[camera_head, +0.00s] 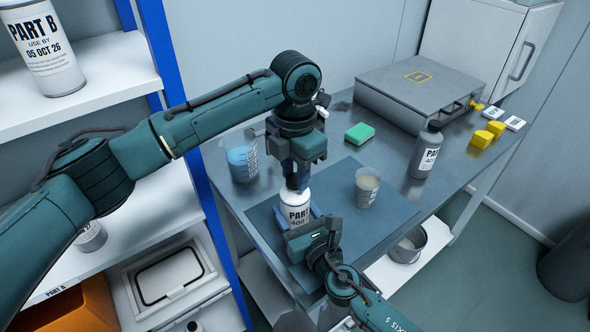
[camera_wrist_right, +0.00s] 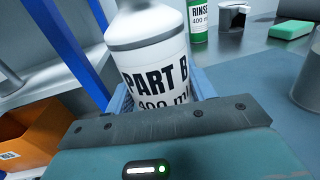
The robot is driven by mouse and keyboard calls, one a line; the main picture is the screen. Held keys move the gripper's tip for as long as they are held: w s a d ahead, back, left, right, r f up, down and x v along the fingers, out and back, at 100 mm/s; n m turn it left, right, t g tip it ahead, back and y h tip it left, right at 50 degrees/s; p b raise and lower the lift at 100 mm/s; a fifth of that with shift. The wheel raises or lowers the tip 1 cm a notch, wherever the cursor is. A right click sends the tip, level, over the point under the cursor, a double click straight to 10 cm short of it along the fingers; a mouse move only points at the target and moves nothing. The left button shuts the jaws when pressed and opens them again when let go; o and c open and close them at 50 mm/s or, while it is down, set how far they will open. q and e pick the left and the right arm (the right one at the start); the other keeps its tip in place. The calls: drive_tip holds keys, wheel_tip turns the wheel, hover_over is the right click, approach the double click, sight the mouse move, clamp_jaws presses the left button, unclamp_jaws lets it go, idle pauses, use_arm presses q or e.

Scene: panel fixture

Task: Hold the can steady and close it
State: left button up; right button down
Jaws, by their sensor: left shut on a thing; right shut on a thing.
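The can is a white container labelled PART B (camera_head: 294,210), upright on the blue-grey mat (camera_head: 345,185). It also shows large in the right wrist view (camera_wrist_right: 160,75), its top cut off by the frame edge. My right gripper (camera_head: 298,216) is shut around the can's body, with blue fingers on both sides of it. My left gripper (camera_head: 297,182) comes down from above and is shut at the can's top. The cap is hidden by the left gripper, so I cannot tell how it sits.
A beaker of blue liquid (camera_head: 242,164) stands left of the left gripper. A cup (camera_head: 367,187) and grey bottle (camera_head: 426,152) stand to the right. A green sponge (camera_head: 360,132), grey case (camera_head: 418,85) and yellow pieces (camera_head: 485,137) lie farther back. A shelf unit (camera_head: 100,80) stands left.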

use_arm(q)
drive_tip(key=o, duration=0.9)
drive_tip(key=shift+o, duration=0.2)
drive_tip(key=shift+r, duration=2.25)
drive_tip(key=shift+c, duration=0.4)
